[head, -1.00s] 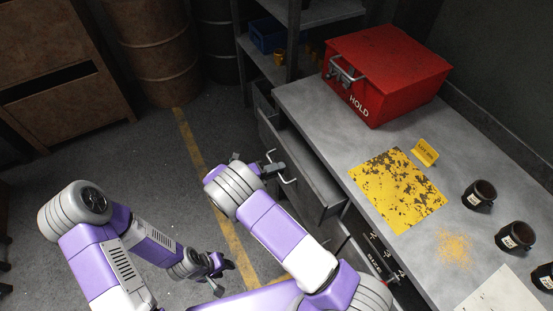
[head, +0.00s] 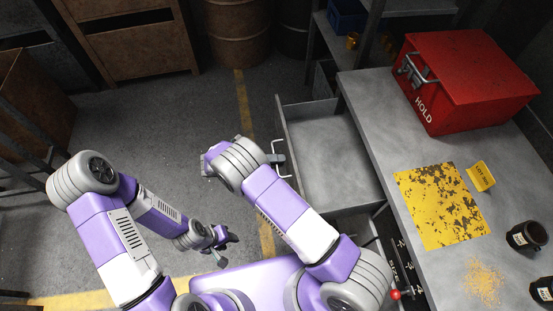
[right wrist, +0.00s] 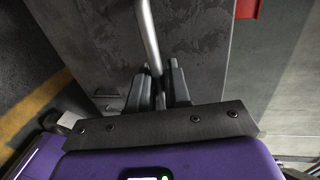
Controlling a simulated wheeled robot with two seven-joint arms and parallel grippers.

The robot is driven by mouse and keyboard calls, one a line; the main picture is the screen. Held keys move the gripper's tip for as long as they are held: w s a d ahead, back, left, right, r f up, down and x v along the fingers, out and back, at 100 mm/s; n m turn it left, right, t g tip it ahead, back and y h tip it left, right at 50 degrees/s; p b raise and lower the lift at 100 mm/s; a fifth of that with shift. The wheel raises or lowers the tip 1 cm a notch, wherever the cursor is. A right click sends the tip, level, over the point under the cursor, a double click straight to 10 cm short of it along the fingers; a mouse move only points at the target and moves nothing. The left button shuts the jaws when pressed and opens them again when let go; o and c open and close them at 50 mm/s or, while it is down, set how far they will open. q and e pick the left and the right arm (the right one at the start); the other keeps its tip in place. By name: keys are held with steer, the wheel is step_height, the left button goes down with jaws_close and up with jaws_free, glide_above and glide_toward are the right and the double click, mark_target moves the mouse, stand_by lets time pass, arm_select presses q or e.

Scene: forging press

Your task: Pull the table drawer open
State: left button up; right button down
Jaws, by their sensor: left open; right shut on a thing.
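The table drawer (head: 335,165) is pulled well out from the grey table (head: 372,110), and its bare, empty-looking inside shows in the head view. Its metal bar handle (head: 283,150) is on the drawer front. My right gripper (right wrist: 159,88) is shut on the handle (right wrist: 148,35) in the right wrist view, with one finger on each side of the bar. In the head view my right wrist partly hides that grip. My left gripper (head: 221,242) is open and empty, low over the floor and away from the drawer.
A red HOLD box (head: 465,80), a worn yellow mat (head: 440,205), a small yellow sign (head: 481,176) and dark mugs (head: 526,237) are on the tabletop. Shelving (head: 330,45) stands beyond the drawer. Floor left of the drawer is clear.

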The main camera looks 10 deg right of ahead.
steer(key=c, duration=1.3)
jaws_free()
steer(key=shift+c, duration=0.2)
steer(key=shift+a, duration=0.15)
steer(key=v, duration=0.7)
steer(key=shift+a, duration=0.2)
steer(key=shift+r, duration=0.1)
